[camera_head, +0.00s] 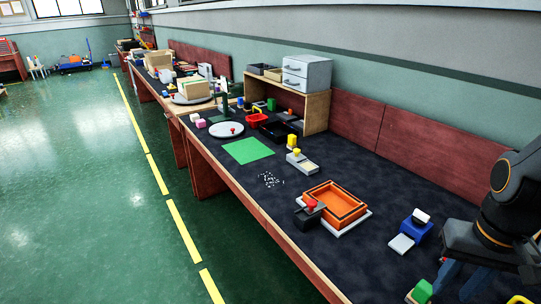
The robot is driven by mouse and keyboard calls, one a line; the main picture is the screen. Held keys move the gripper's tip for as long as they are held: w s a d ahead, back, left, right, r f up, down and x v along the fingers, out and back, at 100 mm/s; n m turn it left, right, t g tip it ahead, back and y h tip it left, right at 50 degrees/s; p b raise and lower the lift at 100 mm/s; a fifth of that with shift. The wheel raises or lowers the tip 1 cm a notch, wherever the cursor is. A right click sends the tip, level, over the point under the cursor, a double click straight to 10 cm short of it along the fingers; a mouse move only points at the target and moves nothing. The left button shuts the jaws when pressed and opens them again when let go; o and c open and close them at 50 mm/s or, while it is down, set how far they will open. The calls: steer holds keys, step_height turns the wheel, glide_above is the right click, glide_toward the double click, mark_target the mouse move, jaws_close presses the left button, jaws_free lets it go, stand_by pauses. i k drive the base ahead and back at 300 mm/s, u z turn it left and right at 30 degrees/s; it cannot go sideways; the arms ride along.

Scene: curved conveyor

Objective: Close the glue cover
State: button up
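I cannot tell for certain which thing is the glue cover. The nearest candidates are small devices on the dark bench top (385,200). One is a blue device (415,230) with a white roll-like top and a pale plate in front of it. Another is a grey device with a yellow knob (296,153) and a pale plate. A dark piece with a red knob (310,207) stands at the left corner of an orange tray (335,203). My dark arm shows at the right edge, apart from these things. I cannot make out my gripper's fingertips.
A green mat (248,150) and a white round plate (226,130) lie farther back. A wooden shelf (317,112) carries grey drawers (307,73). A green block (421,291) is at the bottom right. Bare bench lies between the tray and the blue device.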

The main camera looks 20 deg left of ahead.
mark_target(296, 156)
steer(key=u, duration=0.7)
steer(key=k, duration=0.35)
steer(key=u, duration=1.35)
steer(key=i, duration=2.3)
steer(key=z, duration=1.35)
steer(key=i, duration=0.7)
steer(key=z, duration=0.7)
